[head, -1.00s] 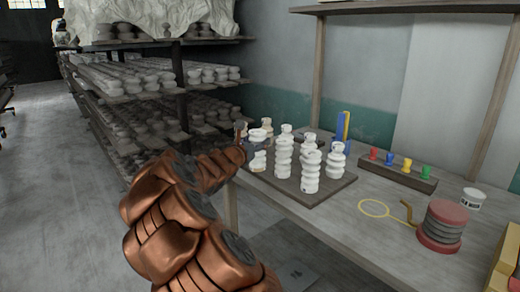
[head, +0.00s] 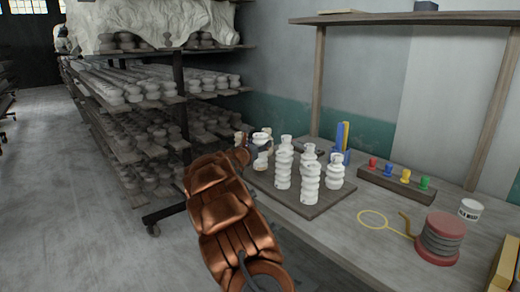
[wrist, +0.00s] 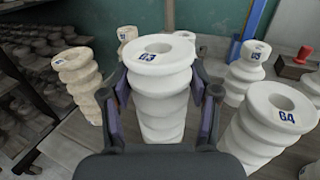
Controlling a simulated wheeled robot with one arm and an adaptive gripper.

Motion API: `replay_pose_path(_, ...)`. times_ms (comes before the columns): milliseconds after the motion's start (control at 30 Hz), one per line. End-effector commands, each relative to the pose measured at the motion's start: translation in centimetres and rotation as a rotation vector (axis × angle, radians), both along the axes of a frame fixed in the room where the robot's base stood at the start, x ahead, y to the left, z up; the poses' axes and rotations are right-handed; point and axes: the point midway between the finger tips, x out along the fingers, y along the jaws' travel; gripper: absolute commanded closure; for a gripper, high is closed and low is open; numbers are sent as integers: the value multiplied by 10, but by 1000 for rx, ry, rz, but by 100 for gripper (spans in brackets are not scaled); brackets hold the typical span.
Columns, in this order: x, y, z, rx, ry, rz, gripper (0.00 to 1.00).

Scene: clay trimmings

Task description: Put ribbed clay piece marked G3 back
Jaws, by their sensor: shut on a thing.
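The pale ribbed clay piece marked G3 (wrist: 158,90) stands upright between my gripper's fingers in the wrist view, with its blue mark on the top rim. My gripper (wrist: 166,92) is shut on it, one dark finger on each side. In the head view my gripper (head: 251,149) is at the left end of the dark board (head: 338,198), and the G3 piece (head: 261,138) shows partly behind it. Its foot is hidden in the wrist view, so I cannot tell whether it touches the board.
A piece marked G4 (wrist: 268,122) stands close on the right. A tan ribbed piece (wrist: 76,72) is on the left, and others stand behind. Coloured pegs in a rack (head: 395,182) and a red-ended spool (head: 440,238) are farther right. Shelving (head: 180,100) stands left.

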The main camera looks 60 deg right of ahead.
Motion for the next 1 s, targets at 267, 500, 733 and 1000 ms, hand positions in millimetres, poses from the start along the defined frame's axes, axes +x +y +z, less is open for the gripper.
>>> replay_pose_path(267,11,-16,0,-1,-2,1,100)
replay_pose_path(500,14,-22,-1,-1,-1,1,100)
replay_pose_path(733,14,-23,-31,2,3,1,100)
replay_pose_path(1000,14,-22,-36,-2,-1,2,100)
